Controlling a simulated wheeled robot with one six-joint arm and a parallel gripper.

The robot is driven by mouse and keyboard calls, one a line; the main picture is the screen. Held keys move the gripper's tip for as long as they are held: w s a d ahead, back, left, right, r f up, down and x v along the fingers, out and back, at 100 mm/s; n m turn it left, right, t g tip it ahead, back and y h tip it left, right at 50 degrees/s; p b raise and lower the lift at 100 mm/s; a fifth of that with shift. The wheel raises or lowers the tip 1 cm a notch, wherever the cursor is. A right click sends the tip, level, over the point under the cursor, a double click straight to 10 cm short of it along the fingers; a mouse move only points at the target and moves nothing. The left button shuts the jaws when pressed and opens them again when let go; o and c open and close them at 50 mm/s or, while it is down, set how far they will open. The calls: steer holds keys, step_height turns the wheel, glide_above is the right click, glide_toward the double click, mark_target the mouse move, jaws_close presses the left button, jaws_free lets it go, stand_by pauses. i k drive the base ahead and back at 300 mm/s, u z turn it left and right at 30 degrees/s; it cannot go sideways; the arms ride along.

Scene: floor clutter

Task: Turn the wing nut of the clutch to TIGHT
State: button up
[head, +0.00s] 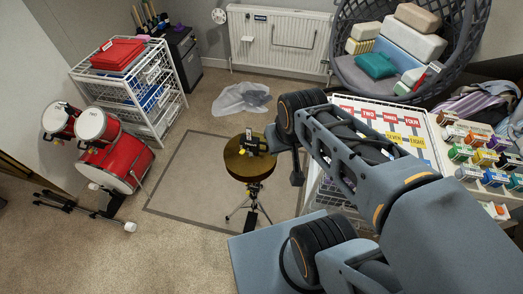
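A brass hi-hat cymbal (237,166) sits on a black tripod stand (249,206) in the head view. The dark clutch (250,146) is above the cymbal's middle, with a small pale label on it. The wing nut is too small to make out, so which way it points cannot be told. My gripper (280,148) is just right of the clutch, at the end of my arm. It is small and dark here, partly hidden by my wrist. I cannot tell whether it touches the clutch or is open.
The stand is on a grey-bordered rug (190,180). A red drum kit (113,165) and white wire rack (155,110) stand left. A crumpled clear bag (241,98) lies behind. A board of labels (385,120) and several coloured jars (470,150) are right.

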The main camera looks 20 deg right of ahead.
mark_target(247, 150)
steer(key=u, duration=0.35)
steer(key=k, duration=0.5)
steer(key=u, duration=1)
steer(key=k, duration=0.8)
steer(key=u, duration=0.1)
steer(key=i, duration=0.9)
steer(key=u, duration=0.1)
